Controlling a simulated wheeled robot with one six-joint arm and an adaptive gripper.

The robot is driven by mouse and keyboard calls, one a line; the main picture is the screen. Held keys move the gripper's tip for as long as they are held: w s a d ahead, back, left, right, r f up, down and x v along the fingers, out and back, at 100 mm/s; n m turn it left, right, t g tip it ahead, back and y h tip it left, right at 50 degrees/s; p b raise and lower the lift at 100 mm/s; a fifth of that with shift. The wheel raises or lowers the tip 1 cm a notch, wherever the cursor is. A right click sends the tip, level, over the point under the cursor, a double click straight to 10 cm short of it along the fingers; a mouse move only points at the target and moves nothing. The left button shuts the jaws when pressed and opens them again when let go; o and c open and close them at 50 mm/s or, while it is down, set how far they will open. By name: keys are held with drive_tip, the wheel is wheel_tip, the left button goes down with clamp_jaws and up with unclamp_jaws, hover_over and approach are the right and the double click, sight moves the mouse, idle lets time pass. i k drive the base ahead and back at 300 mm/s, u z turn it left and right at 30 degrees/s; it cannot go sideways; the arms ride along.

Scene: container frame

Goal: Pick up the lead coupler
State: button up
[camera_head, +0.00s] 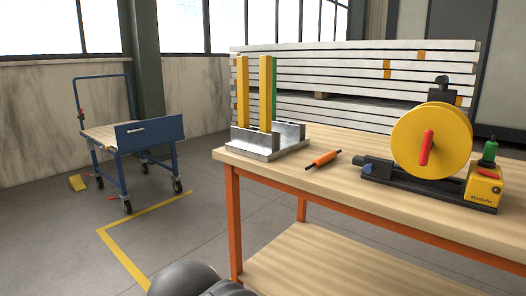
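A small orange cylinder with thin dark ends (324,159) lies on its side on the wooden workbench top (300,170), near its front edge. It looks most like the lead coupler, but no label shows. It lies apart from the metal fixture on its left and the yellow-wheeled machine on its right. My gripper is not in view; only a dark grey rounded part of my own arm shows at the bottom edge, below and left of the bench.
A metal fixture (268,147) with yellow and green upright bars stands at the bench's left. A machine with a large yellow wheel (408,140) and yellow box (484,187) stands right. Stacked pale panels (350,60) rise behind. A blue cart (150,131) stands left; floor between is clear.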

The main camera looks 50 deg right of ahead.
sight(321, 161)
drive_tip(key=i, duration=2.55)
drive_tip(key=z, duration=4.65)
